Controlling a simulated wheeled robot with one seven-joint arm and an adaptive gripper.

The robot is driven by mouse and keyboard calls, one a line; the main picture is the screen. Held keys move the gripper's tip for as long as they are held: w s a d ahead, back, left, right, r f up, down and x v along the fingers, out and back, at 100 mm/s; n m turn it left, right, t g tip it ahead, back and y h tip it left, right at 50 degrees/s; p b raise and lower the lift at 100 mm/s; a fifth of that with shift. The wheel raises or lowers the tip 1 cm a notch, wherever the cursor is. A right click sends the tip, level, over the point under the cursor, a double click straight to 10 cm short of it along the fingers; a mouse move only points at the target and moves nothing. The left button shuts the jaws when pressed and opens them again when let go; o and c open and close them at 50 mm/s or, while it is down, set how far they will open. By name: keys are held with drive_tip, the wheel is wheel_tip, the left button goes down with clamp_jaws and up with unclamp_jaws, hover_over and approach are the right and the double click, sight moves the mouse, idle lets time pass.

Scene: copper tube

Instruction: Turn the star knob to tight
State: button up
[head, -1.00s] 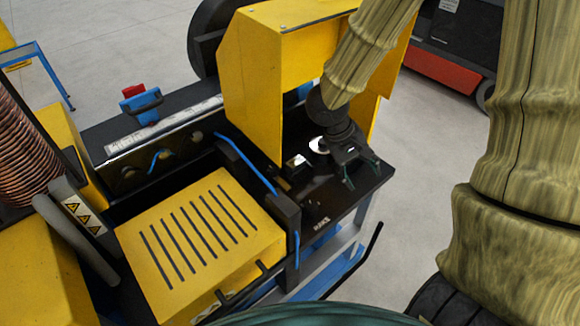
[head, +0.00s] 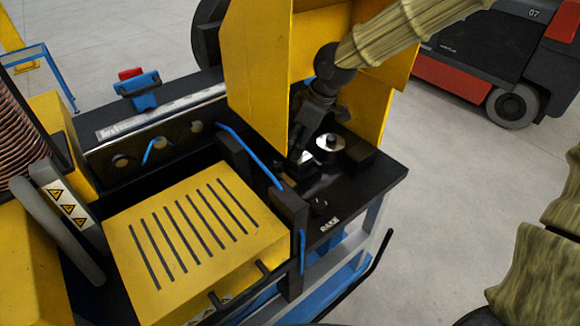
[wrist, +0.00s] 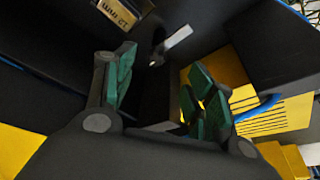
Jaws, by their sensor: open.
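My gripper (head: 298,152) is over the black worktop inside the yellow guard, fingers pointing down, beside a silver disc on a dark round base (head: 330,143). In the wrist view its two green-padded fingers (wrist: 160,88) are spread with nothing held between them. A dark block and a short pale metal bar (wrist: 178,37) show beyond the fingers. I cannot make out the star knob for certain in either view; the gripper and dark parts may hide it.
The yellow guard (head: 262,75) stands close behind and left of the arm. A yellow slotted cover (head: 190,235) and blue-edged black bracket lie to the left. The worktop (head: 365,185) is clear at its right front. A label (wrist: 116,12) reads 12 mm.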

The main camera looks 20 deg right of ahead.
sight(278, 164)
drive_tip(key=shift+w+a+r+p+x, duration=0.1)
drive_tip(key=shift+w+a+p+x, duration=0.2)
drive_tip(key=shift+x, duration=1.5)
drive_tip(key=shift+w+a+r+p+x, duration=0.15)
drive_tip(key=shift+p+x, duration=0.2)
drive_tip(key=shift+x, duration=1.45)
drive_tip(key=shift+w+a+r+p+x, duration=0.1)
drive_tip(key=shift+w+p+x, duration=0.2)
drive_tip(key=shift+x, duration=1.45)
drive_tip(key=shift+s, duration=0.1)
